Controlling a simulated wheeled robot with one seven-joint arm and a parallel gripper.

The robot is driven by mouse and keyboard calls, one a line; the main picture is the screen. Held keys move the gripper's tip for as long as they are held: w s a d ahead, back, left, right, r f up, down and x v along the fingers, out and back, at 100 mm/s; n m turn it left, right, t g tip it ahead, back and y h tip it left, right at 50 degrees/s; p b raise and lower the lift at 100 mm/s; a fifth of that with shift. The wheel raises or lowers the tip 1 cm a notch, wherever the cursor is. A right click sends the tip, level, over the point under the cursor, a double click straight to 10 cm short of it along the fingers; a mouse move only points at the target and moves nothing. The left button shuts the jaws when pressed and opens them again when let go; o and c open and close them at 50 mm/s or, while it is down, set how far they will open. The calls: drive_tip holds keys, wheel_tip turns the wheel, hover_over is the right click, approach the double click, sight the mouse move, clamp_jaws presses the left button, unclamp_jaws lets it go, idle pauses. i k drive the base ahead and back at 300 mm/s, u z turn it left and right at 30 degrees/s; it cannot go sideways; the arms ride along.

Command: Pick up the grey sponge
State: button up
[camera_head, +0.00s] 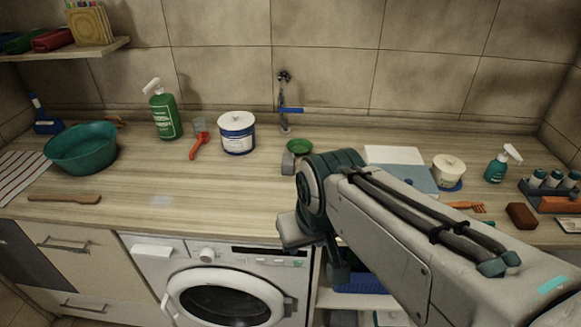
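A small grey block (288,163), which looks like the grey sponge, sits on the wooden counter near the middle, just left of a small green bowl (299,147). Its right side is close to my arm in the picture, and I cannot tell how far apart they are in depth. My arm reaches in from the lower right and bends in front of the counter's middle. My gripper's fingers do not show; they are hidden behind my arm or out of the picture.
A teal basin (80,148) is farther left. A washing machine (215,290) is below. The counter's front middle is clear.

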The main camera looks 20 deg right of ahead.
sight(288, 160)
drive_tip(key=z, duration=0.5)
drive_tip(key=i, duration=0.45)
drive_tip(key=u, duration=0.25)
drive_tip(key=k, duration=1.2)
drive_tip(key=u, duration=0.7)
drive_tip(key=i, duration=1.45)
drive_tip(key=z, duration=0.8)
